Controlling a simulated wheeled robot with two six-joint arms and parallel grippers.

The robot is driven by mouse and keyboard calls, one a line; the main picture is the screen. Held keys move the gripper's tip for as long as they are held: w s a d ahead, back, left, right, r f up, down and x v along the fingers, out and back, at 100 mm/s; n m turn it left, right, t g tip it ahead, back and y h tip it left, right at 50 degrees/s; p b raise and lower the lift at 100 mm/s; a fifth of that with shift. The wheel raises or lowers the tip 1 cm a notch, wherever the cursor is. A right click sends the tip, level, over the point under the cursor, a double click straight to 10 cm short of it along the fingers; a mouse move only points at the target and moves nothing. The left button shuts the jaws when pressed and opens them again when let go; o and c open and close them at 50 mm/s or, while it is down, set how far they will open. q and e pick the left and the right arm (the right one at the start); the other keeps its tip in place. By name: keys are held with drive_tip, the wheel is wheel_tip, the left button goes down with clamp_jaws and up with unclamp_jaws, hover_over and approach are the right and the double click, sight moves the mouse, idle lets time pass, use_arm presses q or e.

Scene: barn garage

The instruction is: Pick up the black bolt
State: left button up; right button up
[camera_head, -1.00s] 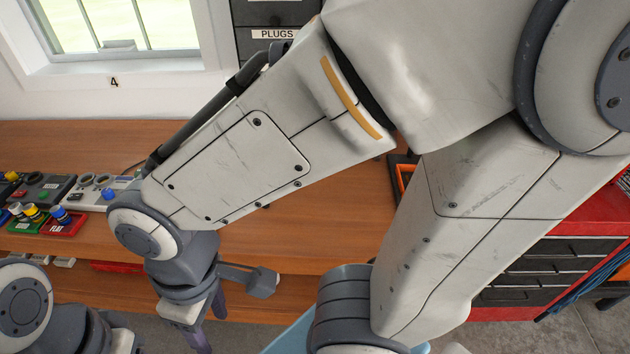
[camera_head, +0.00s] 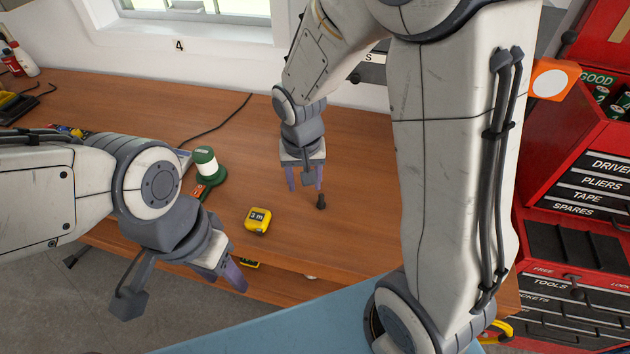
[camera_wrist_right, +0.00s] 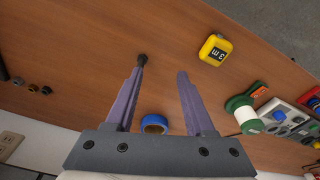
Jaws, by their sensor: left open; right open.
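The black bolt (camera_head: 321,202) is on the wooden workbench (camera_head: 362,225), just in front of my right gripper. My right gripper (camera_head: 305,186) is open and empty and points down toward the bench. In the right wrist view, the bolt (camera_wrist_right: 142,60) shows at the tip of the left-hand finger of my right gripper (camera_wrist_right: 161,73), not centred between the fingers. I cannot tell whether they touch. My left gripper (camera_head: 230,274) is open at the bench's front edge, partly hidden by its own wrist, away from the bolt.
A yellow tape measure (camera_head: 257,221) and a green-and-white spool (camera_head: 206,166) lie left of the bolt. The right wrist view shows a blue ring (camera_wrist_right: 153,123) between the fingers and several small dark pieces at left. A red tool cabinet (camera_head: 560,175) stands at right.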

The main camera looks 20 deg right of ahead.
sight(321, 196)
drive_tip(key=w+d+f+m, duration=0.1)
drive_tip(key=d, duration=0.1)
drive_tip(key=w+d+f+m, duration=0.1)
drive_tip(key=d, duration=0.1)
drive_tip(key=w+d+f+m, duration=0.1)
drive_tip(key=w+d, duration=0.1)
drive_tip(key=shift+w+f+p, duration=0.1)
drive_tip(key=shift+f+p, duration=0.25)
drive_tip(key=f, duration=0.4)
drive_tip(key=shift+w+d, duration=0.2)
drive_tip(key=f, duration=0.5)
drive_tip(key=shift+a+f+b, duration=0.3)
drive_tip(key=shift+a+b, duration=0.05)
drive_tip(key=shift+b, duration=0.05)
drive_tip(key=shift+w+f, duration=0.1)
drive_tip(key=shift+f, duration=0.25)
clamp_jaws()
